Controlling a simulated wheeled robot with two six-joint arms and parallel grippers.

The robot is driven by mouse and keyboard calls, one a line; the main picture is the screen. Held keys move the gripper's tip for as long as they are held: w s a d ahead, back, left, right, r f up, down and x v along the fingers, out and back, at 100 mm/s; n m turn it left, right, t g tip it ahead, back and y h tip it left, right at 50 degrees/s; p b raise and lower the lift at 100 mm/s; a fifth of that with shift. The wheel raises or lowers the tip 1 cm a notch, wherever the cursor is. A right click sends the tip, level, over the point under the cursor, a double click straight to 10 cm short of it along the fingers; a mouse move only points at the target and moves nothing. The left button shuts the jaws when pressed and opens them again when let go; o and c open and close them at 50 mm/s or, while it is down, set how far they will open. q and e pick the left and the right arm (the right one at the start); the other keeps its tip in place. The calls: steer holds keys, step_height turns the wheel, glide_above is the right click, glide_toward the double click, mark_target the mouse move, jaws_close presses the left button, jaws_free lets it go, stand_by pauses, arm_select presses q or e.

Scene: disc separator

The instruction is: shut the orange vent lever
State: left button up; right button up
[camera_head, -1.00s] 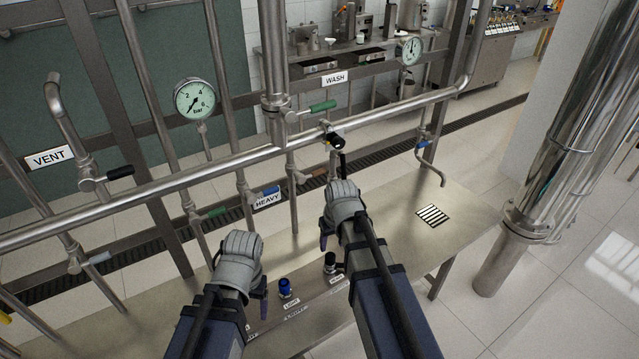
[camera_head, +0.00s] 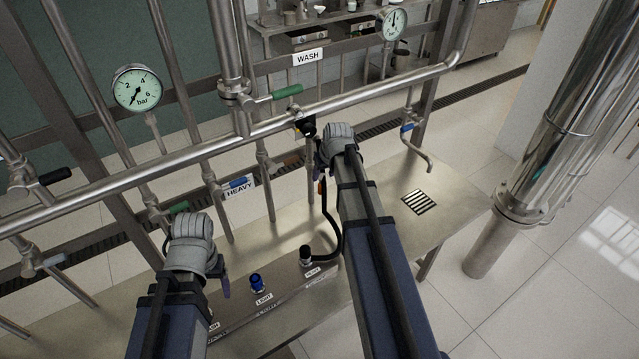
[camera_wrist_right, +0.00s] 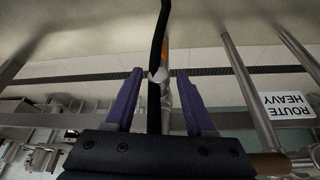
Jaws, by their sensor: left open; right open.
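A small orange piece, perhaps the orange vent lever (camera_head: 321,187), shows just below my right gripper (camera_head: 338,150), mostly hidden by the gripper and arm. In the right wrist view an orange strip (camera_wrist_right: 165,45) shows beyond the right gripper (camera_wrist_right: 159,85), partly behind a black hose (camera_wrist_right: 158,35). The two purple fingers are apart, with the hose and a pale round fitting (camera_wrist_right: 159,75) in line between them; I cannot tell if they touch. My left gripper (camera_head: 192,250) is open and empty above the bench at lower left.
A horizontal steel pipe (camera_head: 180,165) crosses behind my grippers. Green (camera_head: 287,91), blue (camera_head: 238,182) and black (camera_head: 55,176) handles sit on nearby pipes. A blue-capped port (camera_head: 256,282) and a hose-fitted port (camera_head: 305,252) stand at the front of the bench. The bench right of my arm is mostly clear.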

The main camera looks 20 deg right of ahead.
mark_target(322, 180)
arm_select(q)
step_height(322, 180, down, 7)
steer(key=b, duration=0.6)
steer(key=shift+r, duration=0.1)
arm_select(e)
steer(key=x, duration=0.7)
steer(key=shift+f, duration=0.2)
jaws_close()
